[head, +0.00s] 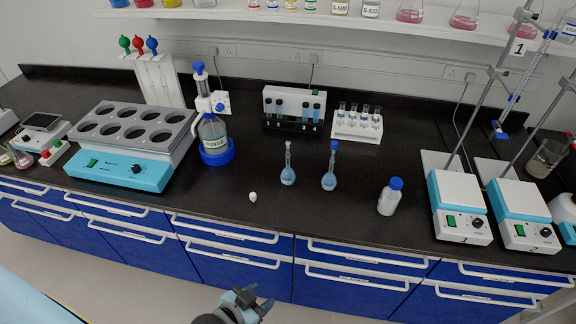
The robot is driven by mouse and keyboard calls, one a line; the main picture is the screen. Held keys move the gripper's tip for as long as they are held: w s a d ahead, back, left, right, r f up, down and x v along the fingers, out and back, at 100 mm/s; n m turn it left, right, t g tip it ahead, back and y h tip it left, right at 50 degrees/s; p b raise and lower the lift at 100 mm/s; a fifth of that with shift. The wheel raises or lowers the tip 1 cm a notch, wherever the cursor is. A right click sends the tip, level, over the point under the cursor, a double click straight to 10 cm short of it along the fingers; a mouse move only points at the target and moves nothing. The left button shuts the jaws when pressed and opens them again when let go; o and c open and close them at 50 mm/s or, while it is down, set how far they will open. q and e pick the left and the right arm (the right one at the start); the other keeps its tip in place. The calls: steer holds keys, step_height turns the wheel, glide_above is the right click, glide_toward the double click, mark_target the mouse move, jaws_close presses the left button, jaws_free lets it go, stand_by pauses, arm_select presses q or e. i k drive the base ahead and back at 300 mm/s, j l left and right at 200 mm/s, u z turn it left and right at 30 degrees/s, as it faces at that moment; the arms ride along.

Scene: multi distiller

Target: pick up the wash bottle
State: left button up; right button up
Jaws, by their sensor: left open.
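No bottle in view is plainly marked as the wash bottle. A small whitish bottle with a blue cap (389,199) stands upright on the black bench, right of the middle near the front edge. A larger bottle with a label that seems to read RINSE (213,138) stands in a blue base, with a pump-like blue-and-white top. My left gripper (259,299) is open and empty at the bottom of the view, in front of the drawers and apart from both bottles. My right gripper is not in view.
A small white object (253,197) lies near the front edge. Stirrer plates (460,191) with stands are at right, a multi-well heater (120,172) at left. Bench around the whitish bottle is clear.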

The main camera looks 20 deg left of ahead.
mark_target(389, 200)
steer(key=i+l+u, duration=0.15)
steer(key=l+u, duration=0.2)
steer(key=i+l+u, duration=0.15)
steer(key=l+u, duration=0.15)
steer(key=i+l+u, duration=0.1)
steer(key=l+u, duration=0.25)
